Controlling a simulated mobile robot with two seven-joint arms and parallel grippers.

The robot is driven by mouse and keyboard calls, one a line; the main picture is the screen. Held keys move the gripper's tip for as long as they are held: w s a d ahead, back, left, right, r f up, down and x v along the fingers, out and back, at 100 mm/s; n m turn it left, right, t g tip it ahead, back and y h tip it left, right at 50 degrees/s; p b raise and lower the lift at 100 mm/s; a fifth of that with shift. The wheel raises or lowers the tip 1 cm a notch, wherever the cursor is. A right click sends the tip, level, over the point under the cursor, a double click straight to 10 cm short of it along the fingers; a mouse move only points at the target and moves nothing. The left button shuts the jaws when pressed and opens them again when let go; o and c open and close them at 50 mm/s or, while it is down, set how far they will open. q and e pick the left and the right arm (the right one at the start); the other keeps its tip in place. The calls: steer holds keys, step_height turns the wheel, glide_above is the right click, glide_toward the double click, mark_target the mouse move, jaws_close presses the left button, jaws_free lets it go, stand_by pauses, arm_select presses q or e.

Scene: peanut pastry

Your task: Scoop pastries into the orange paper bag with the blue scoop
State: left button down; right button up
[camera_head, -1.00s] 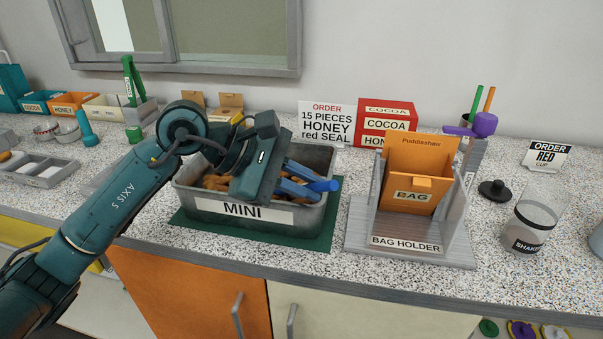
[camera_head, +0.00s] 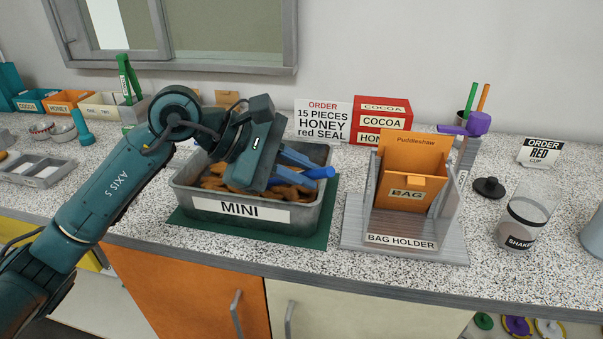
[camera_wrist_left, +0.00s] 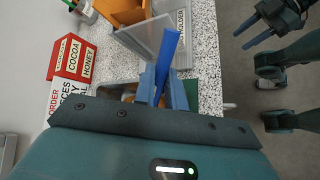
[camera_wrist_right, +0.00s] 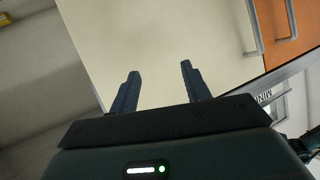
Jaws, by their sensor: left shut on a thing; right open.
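The orange paper bag (camera_head: 408,188) stands upright and open in the grey bag holder (camera_head: 352,238). The brown pastries (camera_head: 212,183) lie in the grey bin (camera_head: 312,215) labelled MINI, left of the holder. My left gripper (camera_head: 294,168) is over the bin, shut on the handle of the blue scoop (camera_head: 322,172). The handle (camera_wrist_left: 171,48) also shows between the fingers in the left wrist view. The scoop's bowl is hidden, so I cannot tell whether it holds pastries. My right gripper (camera_wrist_right: 160,70) is open and empty, away from the counter top, facing a cream cabinet door.
An order sign (camera_head: 322,120) and a red COCOA/HONEY box (camera_head: 382,118) stand behind the bin and holder. A shaker cup (camera_head: 523,222) and a black lid (camera_head: 489,187) are to the right. A narrow strip of bare counter separates bin and holder.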

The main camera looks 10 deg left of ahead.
arm_select(q)
steer(key=shift+r+p, duration=1.3)
steer(key=shift+r, duration=1.35)
steer(key=shift+b, duration=0.3)
steer(key=shift+r, duration=0.15)
step_height(320, 180, up, 5)
steer(key=p, duration=0.3)
steer(key=shift+r, duration=0.1)
stand_by(0.8)
